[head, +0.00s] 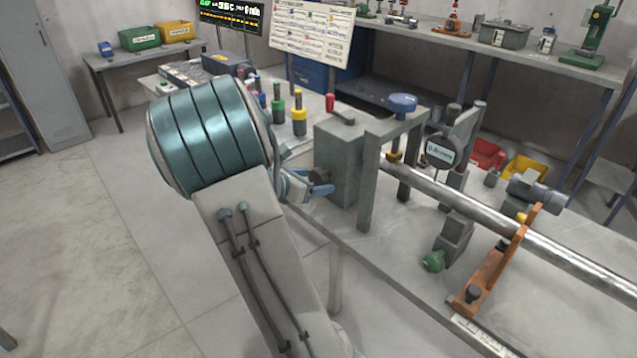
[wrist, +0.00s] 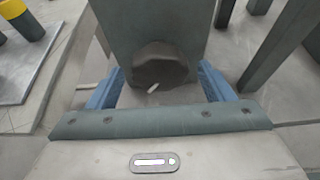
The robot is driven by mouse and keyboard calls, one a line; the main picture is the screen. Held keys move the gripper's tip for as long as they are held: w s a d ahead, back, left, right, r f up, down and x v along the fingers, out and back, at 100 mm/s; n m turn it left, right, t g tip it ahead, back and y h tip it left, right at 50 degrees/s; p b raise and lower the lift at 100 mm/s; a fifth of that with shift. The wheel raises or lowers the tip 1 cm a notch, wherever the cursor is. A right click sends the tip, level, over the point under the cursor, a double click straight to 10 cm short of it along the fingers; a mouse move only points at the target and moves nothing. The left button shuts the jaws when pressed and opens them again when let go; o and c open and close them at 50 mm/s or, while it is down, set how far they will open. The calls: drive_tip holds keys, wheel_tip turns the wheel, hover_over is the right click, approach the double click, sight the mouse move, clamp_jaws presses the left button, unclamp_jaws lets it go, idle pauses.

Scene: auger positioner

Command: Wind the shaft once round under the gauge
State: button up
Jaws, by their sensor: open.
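The steel shaft (head: 455,200) runs from the grey headstock block (head: 341,160) toward the lower right of the bench. The gauge (head: 440,152) with a small digital display stands over the shaft. My gripper (head: 318,184) is at the left side of the headstock in the head view. In the wrist view its blue fingers (wrist: 163,92) are open, one on each side of a dark round knob (wrist: 160,65) on the block's face. I cannot tell whether they touch it. A short light mark or pin shows on the knob.
An orange bracket (head: 497,262) and a green-knobbed clamp (head: 445,245) sit along the shaft. Coloured tools (head: 299,115) stand behind the headstock. The floor at left is clear.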

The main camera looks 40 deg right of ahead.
drive_tip(key=shift+x, duration=1.2)
drive_tip(key=c, duration=0.9)
